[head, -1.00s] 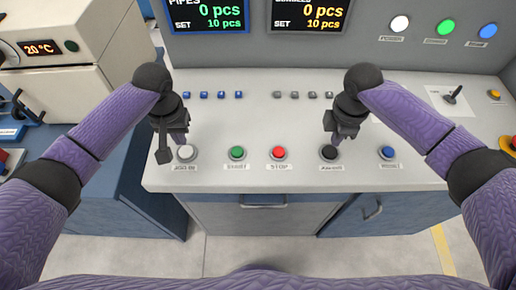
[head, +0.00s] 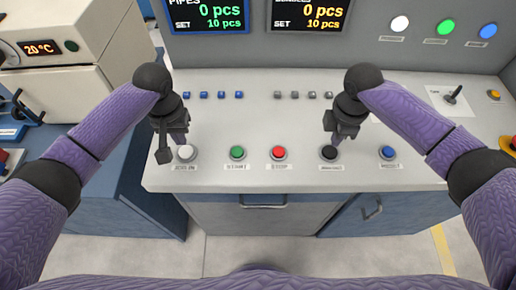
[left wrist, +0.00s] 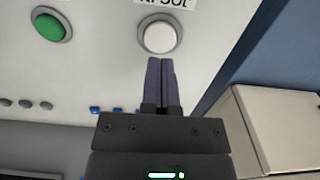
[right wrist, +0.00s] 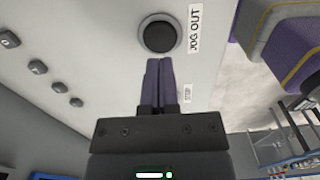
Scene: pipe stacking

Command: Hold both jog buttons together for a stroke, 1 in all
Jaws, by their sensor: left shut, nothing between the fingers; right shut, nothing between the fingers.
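The white jog button (head: 186,152), with a label that seems to read JOG IN, is at the left of the panel's front row. It also shows in the left wrist view (left wrist: 159,36). My left gripper (head: 164,156) is shut and empty, its fingertips just beside this button. The black jog button (head: 328,153) is further right; the right wrist view shows it (right wrist: 159,36) with the label JOG OUT. My right gripper (head: 336,139) is shut and empty, its fingertips close to the black button. In both wrist views the tips appear short of the button faces; height above the panel is unclear.
Between the jog buttons sit a green button (head: 237,153) and a red button (head: 279,153). A blue button (head: 388,153) is to the right. Small blue and grey buttons line the panel behind. Two displays (head: 208,14) (head: 308,14) both read 0 pcs, set 10 pcs.

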